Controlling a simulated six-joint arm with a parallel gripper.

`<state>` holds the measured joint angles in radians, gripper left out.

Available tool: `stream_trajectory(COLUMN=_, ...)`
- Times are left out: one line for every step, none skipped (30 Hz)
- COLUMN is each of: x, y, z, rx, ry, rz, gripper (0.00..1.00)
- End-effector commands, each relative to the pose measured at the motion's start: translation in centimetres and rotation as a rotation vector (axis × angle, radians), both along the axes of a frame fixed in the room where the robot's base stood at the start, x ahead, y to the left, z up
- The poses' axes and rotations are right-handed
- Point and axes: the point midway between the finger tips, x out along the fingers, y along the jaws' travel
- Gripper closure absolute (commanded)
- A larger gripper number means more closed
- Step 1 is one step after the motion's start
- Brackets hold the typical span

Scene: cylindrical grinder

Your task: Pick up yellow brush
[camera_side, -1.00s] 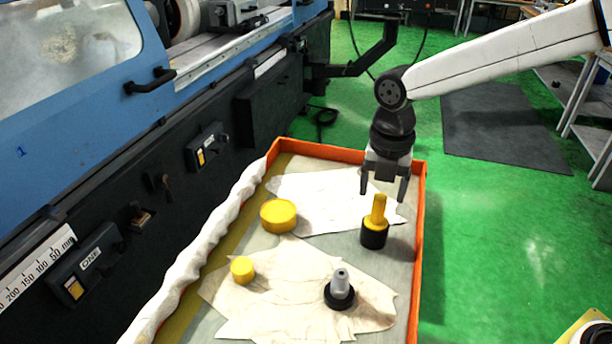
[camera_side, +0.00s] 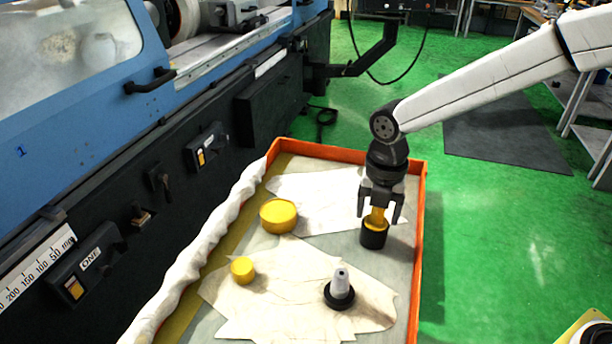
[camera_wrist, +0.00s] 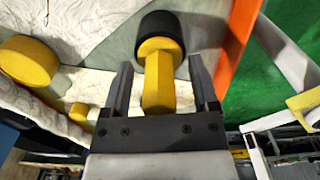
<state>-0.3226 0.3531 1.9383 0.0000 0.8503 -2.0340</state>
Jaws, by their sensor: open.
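The yellow brush (camera_side: 376,219) stands upright in the tray, with a yellow handle and a black round base (camera_side: 373,236). In the wrist view the yellow handle (camera_wrist: 158,85) lies between the two fingers, with gaps on both sides, and the black head (camera_wrist: 163,30) is beyond the fingertips. My gripper (camera_side: 380,217) is open around the handle from above; it also shows in the wrist view (camera_wrist: 160,65). The top of the handle is hidden by the gripper in the side view.
The orange-rimmed tray (camera_side: 421,200) has its right wall close to the brush. A large yellow cylinder (camera_side: 278,216), a small yellow cylinder (camera_side: 242,270) and a grey-and-black brush (camera_side: 340,288) stand on it. White cloths (camera_side: 300,190) lie there. The blue machine (camera_side: 70,120) borders the left.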

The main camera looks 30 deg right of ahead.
Motion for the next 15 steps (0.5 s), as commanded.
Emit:
stream_trajectory(x=0.01, y=0.01, z=0.02, rx=0.0, ry=0.0, rz=0.0, gripper=0.24)
stream_trajectory(x=0.01, y=0.01, z=0.02, rx=0.0, ry=0.0, rz=0.0, gripper=0.24)
stream_trajectory(x=0.01, y=0.01, z=0.03, rx=0.0, ry=0.0, rz=0.0, gripper=0.24)
stream_trajectory(x=0.01, y=-0.01, z=0.03, rx=0.0, ry=0.0, rz=0.0, gripper=0.24)
stream_trajectory(x=0.01, y=0.0, z=0.03, rx=0.0, ry=0.0, rz=0.0, gripper=0.24)
stream_trajectory(x=0.01, y=0.0, z=0.03, rx=0.0, ry=0.0, rz=0.0, gripper=0.33)
stream_trajectory(x=0.01, y=0.0, z=0.04, rx=0.0, ry=0.0, rz=0.0, gripper=0.43)
stream_trajectory(x=0.01, y=0.0, z=0.04, rx=0.0, ry=0.0, rz=0.0, gripper=0.52)
stream_trajectory(x=0.01, y=0.0, z=0.04, rx=0.0, ry=0.0, rz=0.0, gripper=0.65)
stream_trajectory(x=0.01, y=0.0, z=0.04, rx=0.0, ry=0.0, rz=0.0, gripper=0.74)
stream_trajectory(x=0.01, y=0.0, z=0.04, rx=0.0, ry=0.0, rz=0.0, gripper=0.84)
stream_trajectory(x=0.01, y=0.0, z=0.04, rx=0.0, ry=0.0, rz=0.0, gripper=0.97)
stream_trajectory(x=0.01, y=0.0, z=0.04, rx=0.0, ry=0.0, rz=0.0, gripper=1.0)
stream_trajectory(x=0.01, y=0.0, z=0.04, rx=0.0, ry=0.0, rz=0.0, gripper=1.0)
stream_trajectory(x=0.02, y=0.01, z=0.05, rx=0.001, ry=-0.001, rz=0.0, gripper=1.0)
